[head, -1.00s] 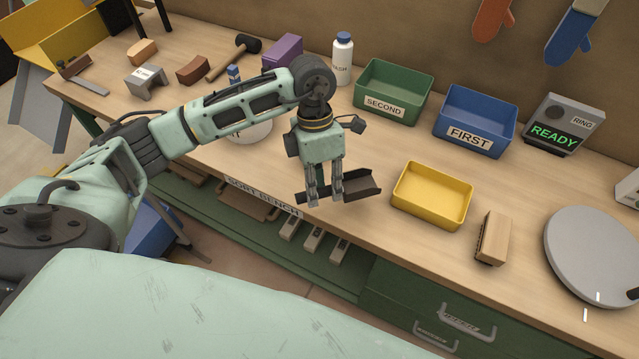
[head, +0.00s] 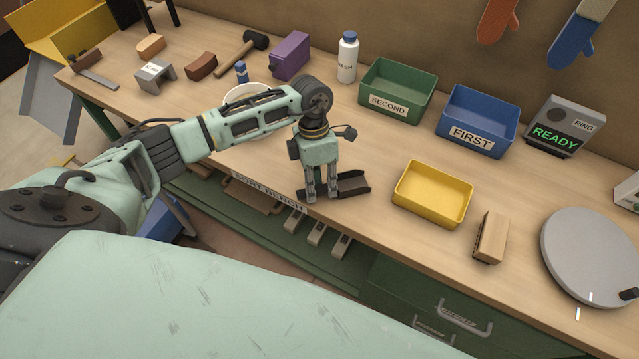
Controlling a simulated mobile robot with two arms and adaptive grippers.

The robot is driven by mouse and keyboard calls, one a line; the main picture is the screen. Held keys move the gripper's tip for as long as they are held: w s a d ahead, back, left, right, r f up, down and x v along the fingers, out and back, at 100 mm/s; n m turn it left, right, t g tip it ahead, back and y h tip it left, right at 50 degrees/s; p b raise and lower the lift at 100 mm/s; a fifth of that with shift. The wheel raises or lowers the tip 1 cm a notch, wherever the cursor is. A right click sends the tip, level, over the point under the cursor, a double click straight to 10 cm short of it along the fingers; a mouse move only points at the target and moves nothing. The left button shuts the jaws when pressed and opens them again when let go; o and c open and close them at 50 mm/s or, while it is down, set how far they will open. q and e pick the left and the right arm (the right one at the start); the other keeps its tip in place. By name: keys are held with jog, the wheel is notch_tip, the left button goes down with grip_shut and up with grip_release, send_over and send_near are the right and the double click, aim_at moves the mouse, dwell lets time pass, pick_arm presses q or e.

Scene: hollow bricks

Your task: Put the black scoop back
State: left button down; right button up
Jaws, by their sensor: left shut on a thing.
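The black scoop (head: 353,184) is at the front edge of the workbench, left of the yellow tray (head: 433,194). My left gripper (head: 321,197) points down and is shut on the scoop's handle, at the scoop's left end. The scoop's open pan faces right. It is low over the bench top; I cannot tell whether it touches the wood. My right gripper is not in view.
A green bin marked SECOND (head: 398,91) and a blue bin marked FIRST (head: 477,121) stand at the back. A brush (head: 491,237) and a grey round plate (head: 592,257) lie to the right. A white bottle (head: 347,57), purple box (head: 289,56) and mallet (head: 241,52) stand or lie behind my arm.

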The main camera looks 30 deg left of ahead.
pick_arm(q)
jog(key=c, duration=1.6)
grip_release()
jog(key=shift+c, duration=0.2)
jog(key=shift+r+p, duration=0.25)
jog(key=shift+p, duration=0.05)
jog(key=b+v, duration=0.3)
jog(key=v, duration=0.8)
jog(key=shift+a+r, duration=0.1)
jog(key=shift+r, duration=0.25)
